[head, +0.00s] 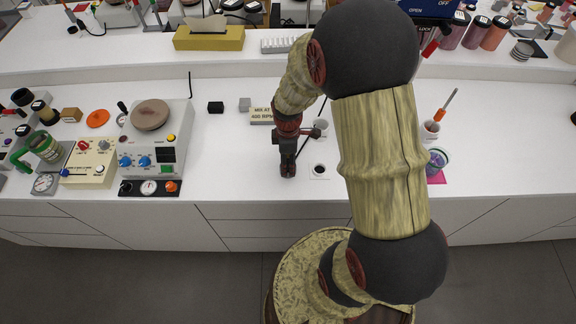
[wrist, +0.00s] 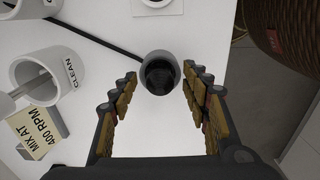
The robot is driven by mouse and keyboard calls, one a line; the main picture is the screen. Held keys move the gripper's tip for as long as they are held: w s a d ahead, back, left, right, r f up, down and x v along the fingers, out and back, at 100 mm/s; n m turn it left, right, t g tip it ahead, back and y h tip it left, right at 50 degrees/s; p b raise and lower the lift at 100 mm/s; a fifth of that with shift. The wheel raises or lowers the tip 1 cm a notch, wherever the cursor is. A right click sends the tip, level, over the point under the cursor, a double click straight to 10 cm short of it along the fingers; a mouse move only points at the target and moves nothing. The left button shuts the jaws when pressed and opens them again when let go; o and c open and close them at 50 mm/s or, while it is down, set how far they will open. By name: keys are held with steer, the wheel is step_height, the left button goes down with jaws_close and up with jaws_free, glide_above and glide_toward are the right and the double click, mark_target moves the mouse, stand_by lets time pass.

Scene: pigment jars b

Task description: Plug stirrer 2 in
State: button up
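A grey round piece with a black end, seemingly a plug (wrist: 160,73), is between the fingertips of my gripper (wrist: 160,82) in the wrist view. A gap shows on each side, so the fingers are open around it and not closed on it. A dark cord or rod runs from it to the upper left. A white square plate with a dark round hole, seemingly a socket, lies on the bench beside my gripper (head: 288,172) in the head view (head: 320,171). A stirrer with a brown round top (head: 150,115) stands at the left; I cannot read its number.
A cup marked CLEAN (wrist: 48,76) and a "MIX AT 400 RPM" sign (wrist: 38,132) stand close to my gripper. A black block (head: 216,107) and a grey block (head: 244,104) lie behind. The white bench between stirrer and gripper is mostly clear. The bench's front edge is close.

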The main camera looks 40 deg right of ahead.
steer(key=shift+c, duration=1.2)
jaws_close()
steer(key=shift+r, duration=0.1)
